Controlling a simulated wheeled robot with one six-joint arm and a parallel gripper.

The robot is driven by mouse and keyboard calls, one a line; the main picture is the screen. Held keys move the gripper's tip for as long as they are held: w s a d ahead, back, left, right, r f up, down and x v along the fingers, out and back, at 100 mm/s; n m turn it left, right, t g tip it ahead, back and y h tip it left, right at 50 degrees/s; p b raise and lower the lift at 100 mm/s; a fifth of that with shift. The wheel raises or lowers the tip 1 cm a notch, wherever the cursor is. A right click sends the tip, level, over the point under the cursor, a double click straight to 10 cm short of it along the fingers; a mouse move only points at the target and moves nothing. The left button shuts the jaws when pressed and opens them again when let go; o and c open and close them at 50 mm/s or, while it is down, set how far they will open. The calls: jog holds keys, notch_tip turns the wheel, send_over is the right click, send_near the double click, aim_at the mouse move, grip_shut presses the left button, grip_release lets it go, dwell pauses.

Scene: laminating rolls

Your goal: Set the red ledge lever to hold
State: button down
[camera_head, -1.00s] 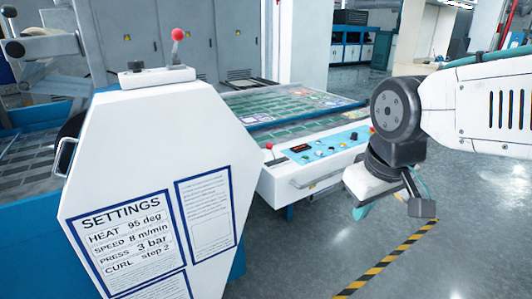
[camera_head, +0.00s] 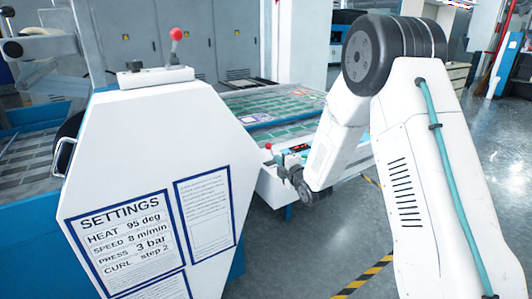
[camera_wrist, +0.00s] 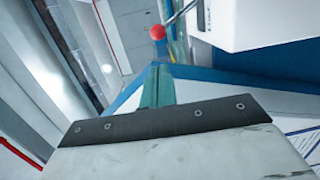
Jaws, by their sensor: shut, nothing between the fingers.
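The red ledge lever (camera_head: 176,35) stands up from a small white base (camera_head: 156,76) on top of the white cabinet at left, its red ball on a short rod. My gripper (camera_head: 281,162) is to the right of the cabinet and lower than the lever, clear of it, in front of the long machine. In the wrist view the teal fingers of my gripper (camera_wrist: 157,86) are together and empty. A red ball on a rod (camera_wrist: 157,32) shows just beyond the fingertips there, beside a white box; it looks like the lever. Any hold marking is too small to read.
The white cabinet (camera_head: 150,140) carries a settings sheet (camera_head: 127,240). A dark knob (camera_head: 134,65) sits left of the lever. Behind my gripper are a control panel, another red knob (camera_head: 267,146) and a green-topped bed (camera_head: 265,104). The floor ahead is open.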

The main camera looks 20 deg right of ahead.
aim_at(272, 153)
jog(key=shift+w+a+f+n+t, duration=0.15)
jog(key=shift+f+n+t, duration=0.25)
jog(key=shift+f+n, duration=0.15)
jog(key=w, duration=0.3)
jog(key=w+a, duration=0.1)
jog(key=w, duration=0.2)
jog(key=w+a, duration=0.1)
jog(key=w, duration=0.2)
jog(key=shift+w+a, duration=0.1)
jog(key=shift+w, duration=0.3)
jog(key=shift+y, duration=0.3)
